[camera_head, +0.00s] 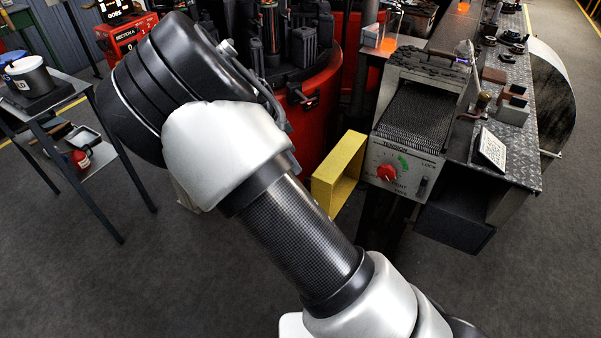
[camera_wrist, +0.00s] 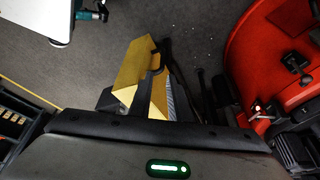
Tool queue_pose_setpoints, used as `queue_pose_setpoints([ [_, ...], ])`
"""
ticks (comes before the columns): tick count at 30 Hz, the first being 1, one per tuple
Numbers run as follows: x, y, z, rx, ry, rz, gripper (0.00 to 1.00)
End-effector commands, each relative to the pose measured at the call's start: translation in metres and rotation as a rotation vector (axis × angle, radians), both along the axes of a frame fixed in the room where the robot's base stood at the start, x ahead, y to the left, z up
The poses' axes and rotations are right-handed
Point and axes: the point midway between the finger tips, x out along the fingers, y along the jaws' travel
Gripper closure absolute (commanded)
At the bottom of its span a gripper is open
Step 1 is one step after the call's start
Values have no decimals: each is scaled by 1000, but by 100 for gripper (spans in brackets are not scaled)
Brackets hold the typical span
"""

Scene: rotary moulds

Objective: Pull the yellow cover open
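The yellow cover (camera_head: 350,158) is a box-like frame with an open side. In the head view it stands out to the left of the grey machine with the red knob, beside my forearm. In the wrist view the yellow cover (camera_wrist: 136,66) is just beyond my gripper (camera_wrist: 155,95), near the middle of the picture. Dark thin parts overlap the cover there, and I cannot tell which are fingers or whether they touch it. In the head view my gripper is hidden behind my arm.
A red round machine (camera_head: 312,118) stands behind the cover, and shows at the right in the wrist view. The control panel with a red knob (camera_head: 387,172) is right of the cover. A dark table (camera_head: 75,100) stands at the left. Grey floor between is clear.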

Motion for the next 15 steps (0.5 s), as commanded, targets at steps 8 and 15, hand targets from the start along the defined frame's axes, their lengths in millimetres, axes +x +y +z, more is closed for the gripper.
queue_pose_setpoints([
  [8,-7,16,38,0,2,1,83],
  [15,-8,18,43,0,2,0,83],
])
